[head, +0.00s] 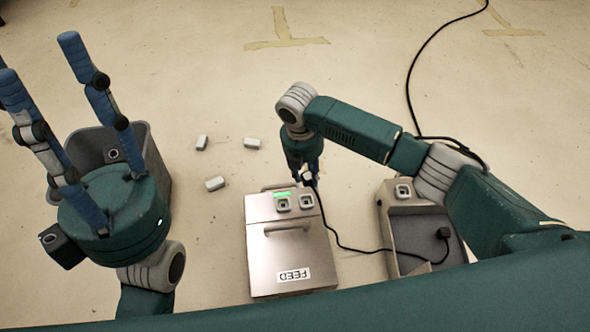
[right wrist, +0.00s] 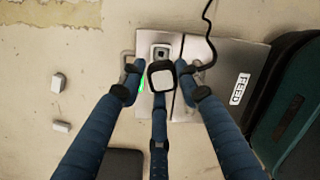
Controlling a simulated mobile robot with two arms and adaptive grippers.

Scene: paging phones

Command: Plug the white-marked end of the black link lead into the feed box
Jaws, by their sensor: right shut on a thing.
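The feed box (head: 262,262) is a silver case labelled FEED, with a green light and two sockets on top at its far end. My right gripper (head: 307,180) is shut on a white-marked plug (right wrist: 161,77) of the black link lead (head: 343,247), just above the sockets. In the right wrist view an open socket (right wrist: 160,52) shows just beyond the plug, apart from it in the picture; the exact gap is unclear. The lead runs right to a black plug (head: 443,234) in a grey tray. My left gripper (head: 38,62) is open and empty at the left.
The grey tray unit (head: 408,268) with its own socket stands right of the feed box, partly behind my right arm. A grey bin (head: 150,150) stands behind my left gripper. Three small white blocks (head: 215,184) lie on the floor. Another black cable (head: 408,85) runs along the floor.

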